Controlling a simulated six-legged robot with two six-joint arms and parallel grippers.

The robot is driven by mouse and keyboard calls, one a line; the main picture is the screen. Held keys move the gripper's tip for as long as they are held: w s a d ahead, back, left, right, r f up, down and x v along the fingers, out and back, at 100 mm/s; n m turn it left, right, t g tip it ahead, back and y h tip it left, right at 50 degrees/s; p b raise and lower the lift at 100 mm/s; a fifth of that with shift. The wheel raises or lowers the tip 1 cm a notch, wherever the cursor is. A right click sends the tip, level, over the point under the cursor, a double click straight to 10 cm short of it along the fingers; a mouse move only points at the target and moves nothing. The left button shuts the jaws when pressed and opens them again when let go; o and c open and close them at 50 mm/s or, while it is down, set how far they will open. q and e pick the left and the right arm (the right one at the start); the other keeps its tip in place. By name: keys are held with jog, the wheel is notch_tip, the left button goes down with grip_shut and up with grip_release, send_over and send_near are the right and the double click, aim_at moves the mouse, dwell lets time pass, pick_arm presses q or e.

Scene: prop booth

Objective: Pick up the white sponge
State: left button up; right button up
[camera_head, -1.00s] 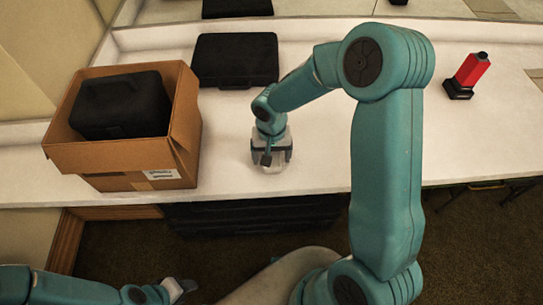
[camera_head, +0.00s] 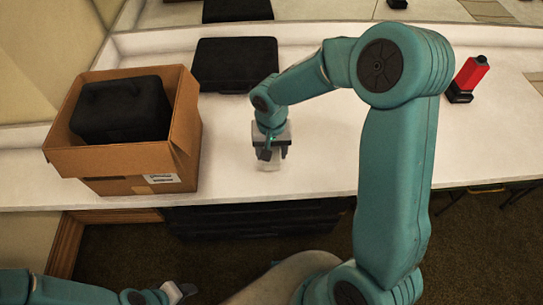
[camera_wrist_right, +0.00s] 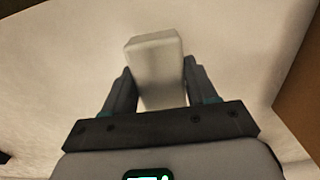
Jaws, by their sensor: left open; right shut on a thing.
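The white sponge (camera_wrist_right: 155,65) is a pale block between the two dark fingers of my right gripper (camera_wrist_right: 152,85) in the right wrist view. The fingers are shut on its sides, and its far end sticks out past them. In the head view the right gripper (camera_head: 270,153) points down over the white counter, and the sponge (camera_head: 270,165) shows small and pale below it. I cannot tell there whether the sponge is clear of the counter. My left gripper (camera_head: 187,290) is open and empty at the lower left, below the counter's front edge.
A cardboard box (camera_head: 115,160) holding a black case (camera_head: 122,106) stands left of the right gripper. Another black case (camera_head: 235,65) lies behind on the counter (camera_head: 320,165). A red and black object (camera_head: 468,77) stands at the right. The counter right of the gripper is clear.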

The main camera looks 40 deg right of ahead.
notch_tip(320, 180, up, 16)
jog(key=o, duration=0.4)
jog(key=c, duration=0.3)
jog(key=shift+s, duration=0.1)
